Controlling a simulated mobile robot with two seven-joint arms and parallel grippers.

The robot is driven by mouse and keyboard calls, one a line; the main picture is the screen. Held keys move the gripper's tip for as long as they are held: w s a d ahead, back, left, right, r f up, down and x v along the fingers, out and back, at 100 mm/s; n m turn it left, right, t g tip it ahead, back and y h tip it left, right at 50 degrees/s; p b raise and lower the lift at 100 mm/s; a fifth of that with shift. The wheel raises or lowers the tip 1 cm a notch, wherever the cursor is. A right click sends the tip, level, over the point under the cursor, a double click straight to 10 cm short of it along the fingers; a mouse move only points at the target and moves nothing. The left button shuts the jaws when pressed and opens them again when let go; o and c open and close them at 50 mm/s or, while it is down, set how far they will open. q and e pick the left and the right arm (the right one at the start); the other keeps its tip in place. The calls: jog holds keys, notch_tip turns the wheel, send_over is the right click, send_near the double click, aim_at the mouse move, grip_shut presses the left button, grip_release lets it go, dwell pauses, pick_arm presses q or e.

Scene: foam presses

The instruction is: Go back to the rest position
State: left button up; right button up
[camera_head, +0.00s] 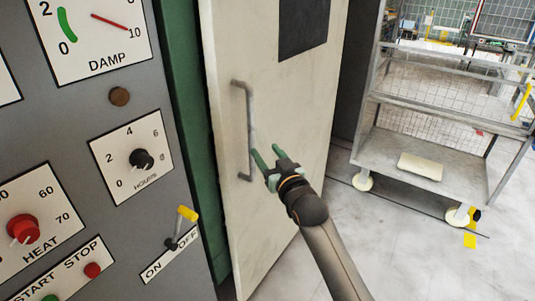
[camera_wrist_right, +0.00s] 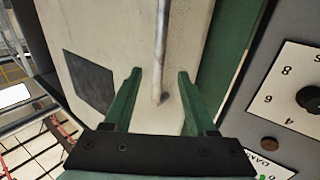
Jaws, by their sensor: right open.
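My right gripper (camera_head: 266,154) is open, just in front of a pale door (camera_head: 290,105) with a long vertical metal handle (camera_head: 247,120). In the right wrist view, the two green fingers (camera_wrist_right: 159,75) are spread apart. The handle (camera_wrist_right: 161,45) runs between them in the picture, with its end foot near the finger bases. The fingers are not closed on it; how far it is in depth is hard to tell. My left gripper is in neither view.
A grey control panel (camera_head: 75,130) with dials, buttons and a yellow-tipped ON/OFF lever (camera_head: 187,213) stands at the left. A wheeled wire-mesh cart (camera_head: 385,155) carrying a pale slab (camera_head: 420,166) stands at the right. Floor between door and cart is clear.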

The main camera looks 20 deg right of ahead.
jog(key=s+a+f+n+g, duration=0.1)
jog(key=s+f+g, duration=0.2)
jog(key=s+f, duration=0.95)
jog(key=s+a+f+g, duration=0.1)
jog(key=s+f+g, duration=0.2)
jog(key=s+f, duration=0.9)
jog(key=s+f+g+y, duration=0.1)
jog(key=s+f+g, duration=0.1)
jog(key=s+f, duration=0.6)
jog(key=s+a, duration=0.1)
jog(key=s, duration=0.1)
jog(key=shift+s+f+g, duration=0.3)
jog(key=shift+f+g, duration=0.1)
jog(key=shift+d, duration=0.1)
jog(key=shift+c, duration=0.6)
